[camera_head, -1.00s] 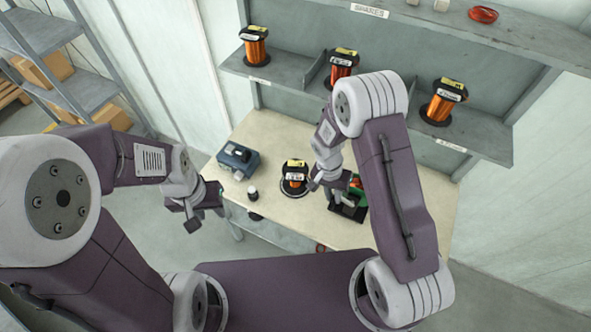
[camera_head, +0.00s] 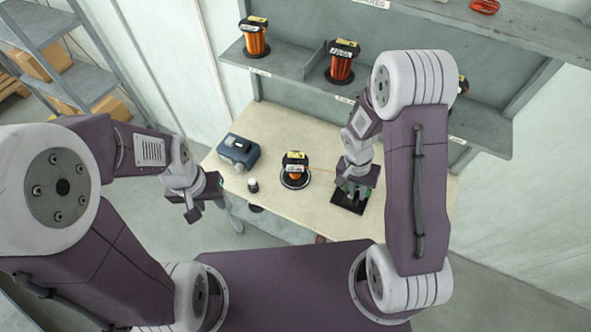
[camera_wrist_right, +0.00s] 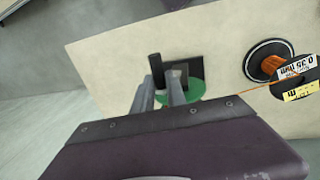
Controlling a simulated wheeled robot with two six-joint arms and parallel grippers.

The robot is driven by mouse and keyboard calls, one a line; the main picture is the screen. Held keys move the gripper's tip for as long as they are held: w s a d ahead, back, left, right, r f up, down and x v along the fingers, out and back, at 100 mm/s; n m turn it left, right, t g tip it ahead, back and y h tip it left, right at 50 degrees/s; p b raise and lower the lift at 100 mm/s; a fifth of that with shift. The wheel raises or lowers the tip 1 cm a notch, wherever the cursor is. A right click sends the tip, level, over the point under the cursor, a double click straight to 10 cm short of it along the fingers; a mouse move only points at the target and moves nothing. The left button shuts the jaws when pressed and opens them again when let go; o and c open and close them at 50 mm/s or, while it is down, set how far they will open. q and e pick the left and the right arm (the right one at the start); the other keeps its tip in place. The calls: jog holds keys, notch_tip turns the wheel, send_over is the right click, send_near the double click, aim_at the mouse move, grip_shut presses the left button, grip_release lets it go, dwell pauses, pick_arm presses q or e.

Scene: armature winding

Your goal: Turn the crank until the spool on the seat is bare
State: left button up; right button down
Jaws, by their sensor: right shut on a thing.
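The spool (camera_head: 294,168) stands on its round seat (camera_head: 295,183) on the bench, with copper wire showing between its black flanges. In the right wrist view the spool (camera_wrist_right: 283,70) is at the right, and a thin copper wire runs from it toward the winder. The winder has a black base (camera_head: 347,204) and a green part (camera_wrist_right: 192,91). My right gripper (camera_head: 352,190) is at the winder, shut on the black crank handle (camera_wrist_right: 155,66), and hides much of the winder in the head view. My left gripper (camera_head: 195,208) hangs off the bench's left edge; its jaws are unclear.
A blue-grey box device (camera_head: 238,153) and a small black-and-white bottle (camera_head: 253,185) stand left of the spool. Behind, a shelf (camera_head: 290,85) bears several copper spools, one partly behind my right arm. The bench (camera_head: 265,125) is clear behind the spool.

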jog(key=shift+s+d+f, duration=0.15)
jog(key=shift+d+f, duration=0.05)
jog(key=shift+d, duration=0.1)
jog(key=f+b, duration=0.3)
jog(key=a+f+b, duration=0.1)
jog(key=f+b, duration=0.2)
jog(key=f, duration=0.1)
jog(key=f+b, duration=0.4)
jog(key=shift+w+a+f, duration=0.15)
jog(key=shift+w+a, duration=0.05)
jog(key=shift+w, duration=0.2)
jog(key=shift+w+a, duration=0.2)
jog(key=shift+a, duration=0.1)
jog(key=c, duration=1.3)
grip_release()
